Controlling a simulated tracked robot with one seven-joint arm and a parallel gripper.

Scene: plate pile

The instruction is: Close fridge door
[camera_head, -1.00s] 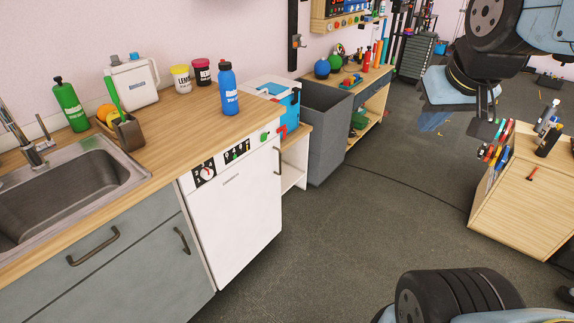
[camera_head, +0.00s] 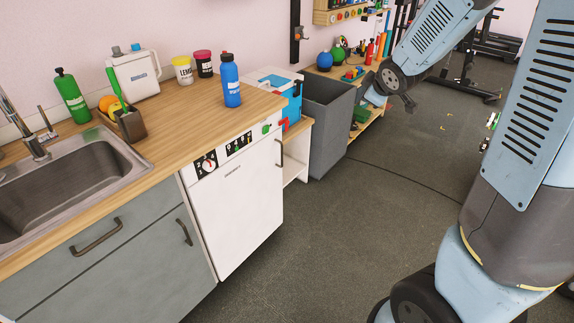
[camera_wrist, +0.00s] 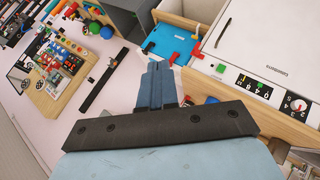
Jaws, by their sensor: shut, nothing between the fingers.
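A white under-counter appliance (camera_head: 236,205) with a knob and labelled panel stands below the wooden worktop in the head view. Its front looks upright and roughly flush with the grey cabinets; I cannot tell whether a small gap is open. A dark upright handle (camera_head: 280,151) is on its right edge. Its white front also shows at the upper right of the wrist view (camera_wrist: 262,38). No other fridge is visible. My gripper (camera_head: 408,103) is to the right of the appliance, apart from it, near the grey bin. In the wrist view its fingers (camera_wrist: 156,70) are together and empty.
A blue bottle (camera_head: 231,82) stands on the worktop (camera_head: 185,115). The floor (camera_head: 330,240) in front is mostly clear, with a cable across it.

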